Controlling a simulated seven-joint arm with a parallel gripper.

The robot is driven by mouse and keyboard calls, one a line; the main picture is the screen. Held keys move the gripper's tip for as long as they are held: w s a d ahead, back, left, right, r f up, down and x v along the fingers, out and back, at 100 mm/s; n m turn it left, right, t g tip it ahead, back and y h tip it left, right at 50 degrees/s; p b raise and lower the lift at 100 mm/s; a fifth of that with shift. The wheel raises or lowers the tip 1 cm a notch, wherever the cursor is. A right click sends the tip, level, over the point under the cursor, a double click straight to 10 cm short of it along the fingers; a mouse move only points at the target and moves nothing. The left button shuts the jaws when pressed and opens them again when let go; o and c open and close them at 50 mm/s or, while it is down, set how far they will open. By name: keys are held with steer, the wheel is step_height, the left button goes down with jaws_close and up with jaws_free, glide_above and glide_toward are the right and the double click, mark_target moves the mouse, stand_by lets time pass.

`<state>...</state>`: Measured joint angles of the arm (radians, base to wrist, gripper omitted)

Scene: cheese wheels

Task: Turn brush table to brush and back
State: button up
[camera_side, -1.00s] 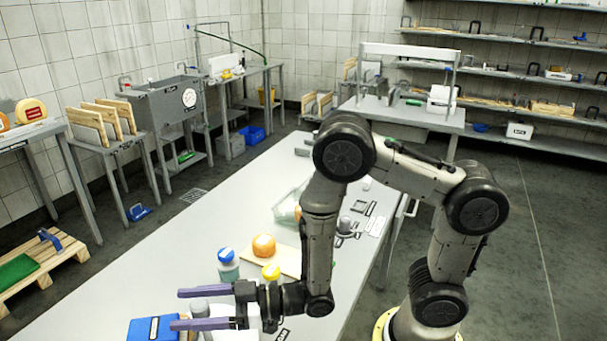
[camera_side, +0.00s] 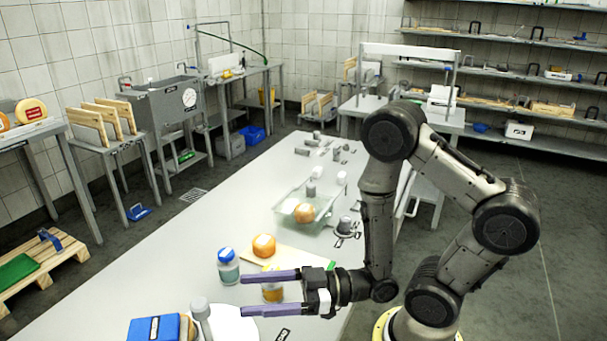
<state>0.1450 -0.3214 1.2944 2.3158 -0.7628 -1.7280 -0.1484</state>
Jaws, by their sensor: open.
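A white round disc (camera_side: 238,328) lies low in the side view, partly cut by the frame edge; I cannot tell for sure that it is the brush table. A grey upright piece with a rounded top (camera_side: 201,312) stands at its left edge. I cannot make out a brush clearly. My gripper (camera_side: 242,295) is open, with its two purple fingers pointing left. The fingers overlap an amber jar (camera_side: 272,292) in the picture and hide its top; I cannot tell whether they touch it. Nothing is visibly held.
A blue box (camera_side: 142,329) lies left of the disc. A blue-lidded jar (camera_side: 228,268) stands near a board (camera_side: 290,260) bearing an orange cheese wheel (camera_side: 264,245). A clear tray (camera_side: 284,207) holds another wheel (camera_side: 304,212). The table's left middle is clear.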

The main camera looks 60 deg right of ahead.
steer(key=w+d+r+n+t+h, duration=0.1)
steer(key=w+d+r+h, duration=0.1)
steer(key=w+r, duration=0.35)
steer(key=w+d+r+t+h, duration=0.1)
steer(key=w+d+r+h, duration=0.15)
steer(key=r, duration=0.65)
steer(key=s+d+r+m+g+h, duration=0.3)
steer(key=s+d+m+g+h, duration=0.1)
steer(key=s+d+m+h, duration=0.25)
steer(key=s+f+m+g, duration=0.2)
steer(key=s+f+g, duration=0.55)
steer(key=s, duration=0.45)
steer(key=w+d+r+n+t+h, duration=0.2)
steer(key=w+d+r+t, duration=0.2)
steer(key=w, duration=0.5)
steer(key=shift+w+d+r+t, duration=0.2)
steer(key=shift+r+t, duration=0.15)
steer(key=shift+r, duration=0.7)
steer(key=shift+c, duration=0.4)
